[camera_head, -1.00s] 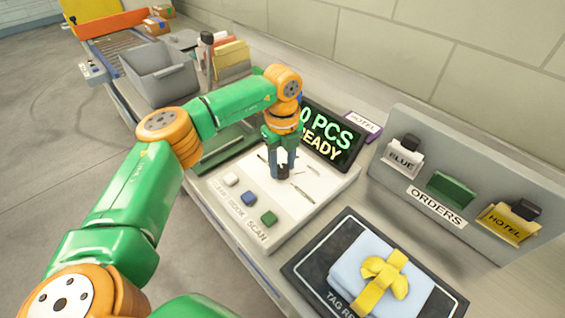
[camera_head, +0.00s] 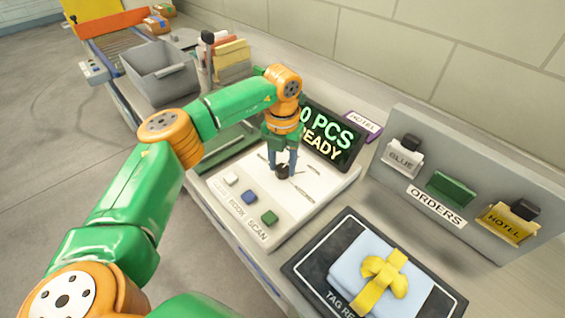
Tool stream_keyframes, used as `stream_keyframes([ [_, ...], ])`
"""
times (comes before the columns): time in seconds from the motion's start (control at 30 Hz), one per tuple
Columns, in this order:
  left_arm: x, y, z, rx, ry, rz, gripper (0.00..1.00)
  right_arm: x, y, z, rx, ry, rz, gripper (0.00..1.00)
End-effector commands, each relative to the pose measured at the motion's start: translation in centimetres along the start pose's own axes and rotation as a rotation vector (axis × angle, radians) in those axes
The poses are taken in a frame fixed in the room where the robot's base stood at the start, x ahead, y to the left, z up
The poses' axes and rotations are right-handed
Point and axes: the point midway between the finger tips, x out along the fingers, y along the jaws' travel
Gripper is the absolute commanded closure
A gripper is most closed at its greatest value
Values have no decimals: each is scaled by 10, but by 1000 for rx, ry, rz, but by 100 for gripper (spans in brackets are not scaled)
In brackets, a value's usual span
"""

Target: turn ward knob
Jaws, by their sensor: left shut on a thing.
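The ward knob (camera_head: 282,171) is a small dark knob on the white control panel (camera_head: 300,209), with short dark dial marks around it. My left gripper (camera_head: 283,168) points down over the panel, its two fingers around the knob and shut on it. The fingers partly hide the knob, so its pointing direction cannot be read. Behind the gripper a dark screen (camera_head: 335,140) shows green and yellow text, partly covered by my arm. My right gripper is not in view.
White, blue and green buttons (camera_head: 269,217) sit on the panel's front. A blue folded bundle with a yellow bow (camera_head: 345,262) lies on a dark mat to the right. An orders rack (camera_head: 450,160) stands behind it. A grey bin (camera_head: 165,85) is at the back left.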

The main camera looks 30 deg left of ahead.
Motion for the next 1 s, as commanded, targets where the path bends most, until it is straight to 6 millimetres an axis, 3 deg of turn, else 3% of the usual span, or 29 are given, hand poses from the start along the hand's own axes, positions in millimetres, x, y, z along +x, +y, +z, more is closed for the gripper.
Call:
stream_keyframes([
  [0.5,0,0,0,460,-1,-1,100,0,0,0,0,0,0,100],
  [1.0,0,0,0,700,-1,0,100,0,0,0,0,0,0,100],
])
